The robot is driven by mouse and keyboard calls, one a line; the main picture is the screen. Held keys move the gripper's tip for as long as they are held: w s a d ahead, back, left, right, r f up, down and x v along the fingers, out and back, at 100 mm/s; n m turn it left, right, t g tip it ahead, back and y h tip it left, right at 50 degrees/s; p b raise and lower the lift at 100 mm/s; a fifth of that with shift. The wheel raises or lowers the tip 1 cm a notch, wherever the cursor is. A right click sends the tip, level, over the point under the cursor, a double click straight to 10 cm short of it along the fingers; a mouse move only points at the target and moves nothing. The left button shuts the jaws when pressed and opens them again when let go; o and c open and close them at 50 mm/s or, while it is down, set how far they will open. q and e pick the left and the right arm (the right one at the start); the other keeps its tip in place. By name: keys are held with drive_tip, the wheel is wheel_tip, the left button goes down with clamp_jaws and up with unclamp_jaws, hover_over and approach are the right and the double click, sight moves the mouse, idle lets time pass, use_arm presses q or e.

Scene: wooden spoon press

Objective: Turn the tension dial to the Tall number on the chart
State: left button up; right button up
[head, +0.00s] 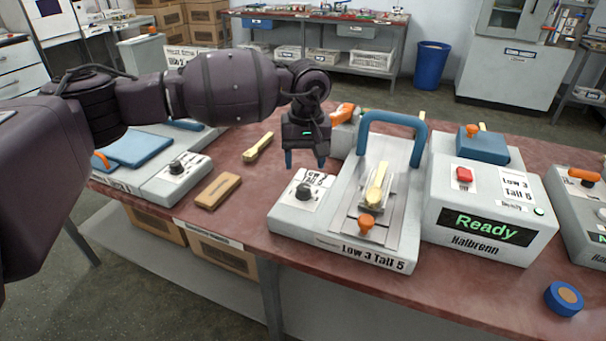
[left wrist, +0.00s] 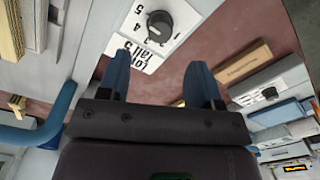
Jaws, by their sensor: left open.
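The black tension dial (head: 303,191) sits on the left part of a grey press base (head: 345,247). A white chart card (head: 316,179) reading "Low 3 Tall 5" is just behind it; the base front repeats those words. In the left wrist view the dial (left wrist: 159,26) has numbers around it, with 4 and 5 readable; I cannot tell which number its pointer marks. My left gripper (head: 304,162) is open, its blue fingers pointing down above and behind the dial, apart from it. Its fingers (left wrist: 160,75) hold nothing. My right gripper is out of view.
A wooden spoon (head: 376,187) lies in the press beneath a blue arched handle (head: 392,118). A box with a red button (head: 464,174) and a "Ready" screen stands to the right. Another dial unit (head: 182,165), a wooden block (head: 218,190) and a loose spoon (head: 258,148) are left.

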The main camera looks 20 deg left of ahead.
sight(305, 186)
use_arm(q)
wheel_tip(305, 186, up, 4)
drive_tip(key=shift+f, duration=0.15)
idle(0.6)
